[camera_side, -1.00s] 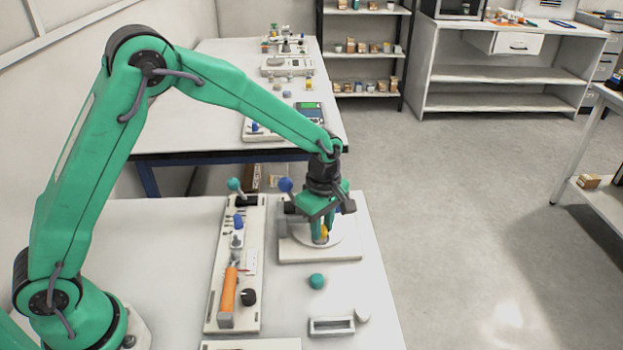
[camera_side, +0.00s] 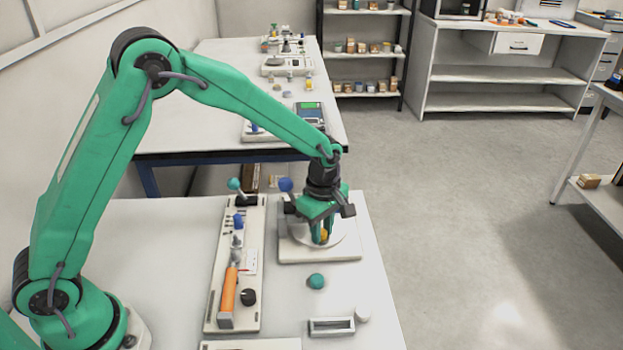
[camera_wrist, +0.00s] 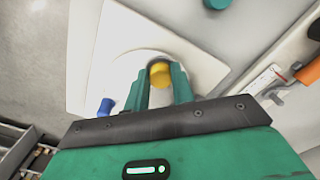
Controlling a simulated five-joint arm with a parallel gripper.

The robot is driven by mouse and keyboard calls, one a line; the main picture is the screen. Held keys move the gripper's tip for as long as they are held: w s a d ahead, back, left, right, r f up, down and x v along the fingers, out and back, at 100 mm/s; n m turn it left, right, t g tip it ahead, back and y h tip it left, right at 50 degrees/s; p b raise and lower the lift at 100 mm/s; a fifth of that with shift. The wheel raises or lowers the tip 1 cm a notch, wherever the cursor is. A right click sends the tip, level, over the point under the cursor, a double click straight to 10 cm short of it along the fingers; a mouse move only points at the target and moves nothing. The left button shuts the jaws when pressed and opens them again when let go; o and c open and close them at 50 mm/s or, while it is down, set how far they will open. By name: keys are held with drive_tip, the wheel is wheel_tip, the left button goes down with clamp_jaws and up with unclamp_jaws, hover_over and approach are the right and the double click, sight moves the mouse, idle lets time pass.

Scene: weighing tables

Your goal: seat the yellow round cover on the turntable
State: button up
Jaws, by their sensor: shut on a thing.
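My gripper (camera_side: 321,238) points down over the turntable and is shut on the yellow round cover (camera_side: 324,235). In the wrist view the yellow cover (camera_wrist: 160,74) shows between the two green fingers. The turntable is a pale round disc on a square white base (camera_side: 344,254), which also shows in the wrist view (camera_wrist: 108,35). The cover is over the disc, low down. The fingers hide much of it, so I cannot tell whether it touches the disc.
A lever with a blue knob (camera_side: 286,184) stands at the turntable's left. A white panel (camera_side: 213,300) with an orange handle (camera_side: 229,289) and a teal-knobbed lever lies further left.

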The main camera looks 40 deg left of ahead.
drive_tip(key=o, duration=1)
drive_tip(key=shift+o, duration=0.2)
drive_tip(key=shift+r, duration=0.1)
drive_tip(key=shift+r, duration=3.8)
